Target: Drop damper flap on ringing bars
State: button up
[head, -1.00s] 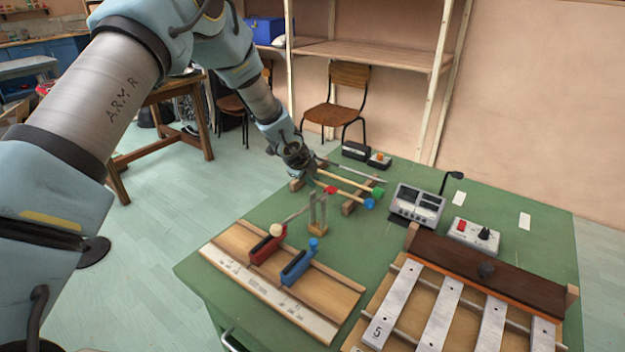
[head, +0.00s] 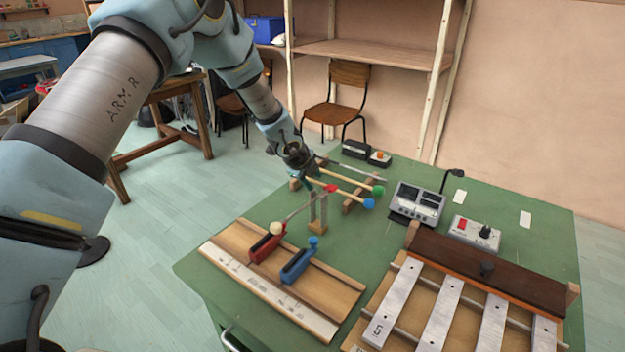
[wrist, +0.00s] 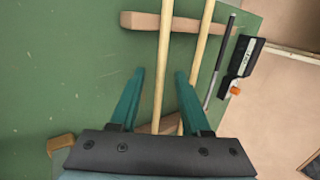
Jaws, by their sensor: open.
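My gripper (wrist: 157,76) is open at the mallet rack, well left of the flap. In the wrist view, a pale mallet stick (wrist: 163,70) runs between its two teal fingers, and a second stick (wrist: 198,65) passes near the right finger. I cannot tell whether a finger touches either stick.
Blue-headed (head: 369,203) and green-headed (head: 378,190) mallets lie on wooden supports. A tuning fork (head: 318,212) stands on a block near my gripper. A board with red and blue holders (head: 297,267), a grey meter box (head: 417,203) and a switch box (head: 474,233) occupy the green table.

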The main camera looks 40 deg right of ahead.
jog(key=b+v, duration=0.1)
jog(key=v, duration=0.9)
jog(key=shift+a+r, duration=0.25)
jog(key=shift+r, duration=0.05)
